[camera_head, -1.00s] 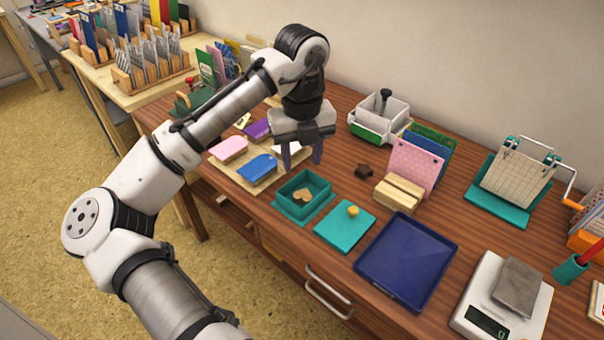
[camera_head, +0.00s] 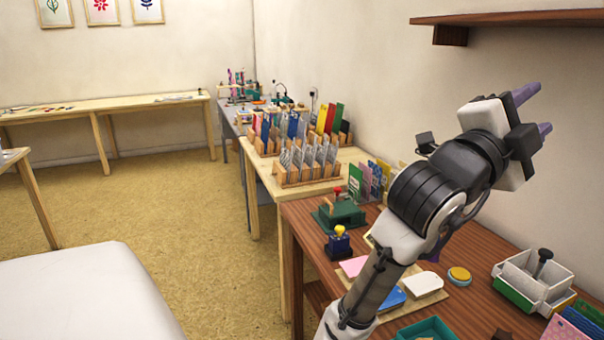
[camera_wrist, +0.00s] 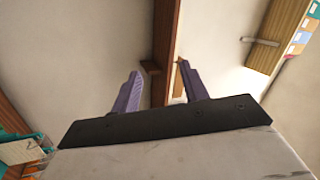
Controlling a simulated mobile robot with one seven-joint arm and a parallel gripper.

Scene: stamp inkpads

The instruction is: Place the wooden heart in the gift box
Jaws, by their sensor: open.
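The teal gift box (camera_head: 432,327) is at the bottom edge of the head view, cut off by the frame. The wooden heart cannot be made out now; a second ago it showed inside that box. My gripper (camera_head: 535,111) is raised well above the brown table, with its purple fingers apart and pointing right towards the wall. It is far from the box. In the wrist view the two fingers (camera_wrist: 158,70) are spread with nothing between them.
A wooden shelf (camera_head: 520,18) is on the wall above my gripper. A board of coloured tags, a yellow round pad (camera_head: 459,276), a white divided tray (camera_head: 534,281) and a green stamp press (camera_head: 339,212) stand on the table.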

